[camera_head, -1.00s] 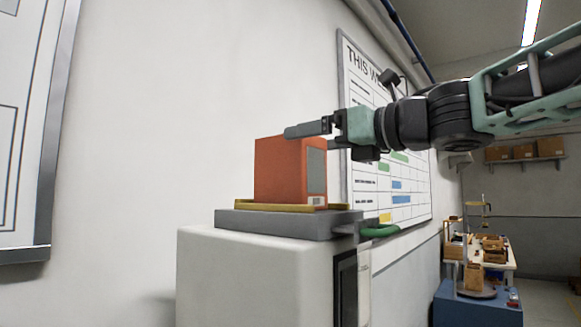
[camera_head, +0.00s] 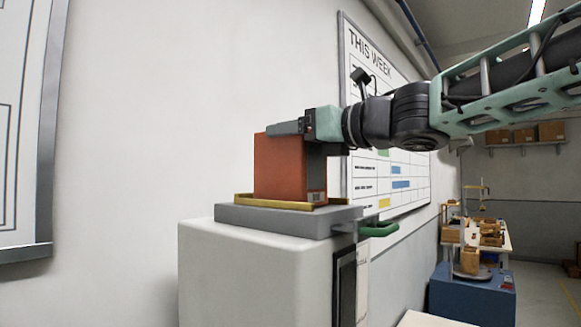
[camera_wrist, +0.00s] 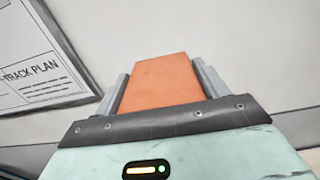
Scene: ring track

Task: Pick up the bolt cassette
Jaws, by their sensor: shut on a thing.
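The bolt cassette (camera_head: 283,170) is an orange-red upright box with a pale label low on its right side. It stands on a grey slab with a yellow rim (camera_head: 262,201) on top of a white cabinet. My gripper (camera_head: 290,128) reaches in from the right, level with the upper part of the cassette, and is shut on it. In the wrist view the orange top of the cassette (camera_wrist: 160,82) lies between the two grey fingers. The far side of the cassette is hidden in the head view.
The white cabinet (camera_head: 250,265) stands near the wall, with a green handle (camera_head: 379,229) at its slab's right. A whiteboard (camera_head: 410,130) hangs behind my arm. A workbench with several boxes (camera_head: 482,240) and a blue cabinet (camera_head: 473,295) are farther right.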

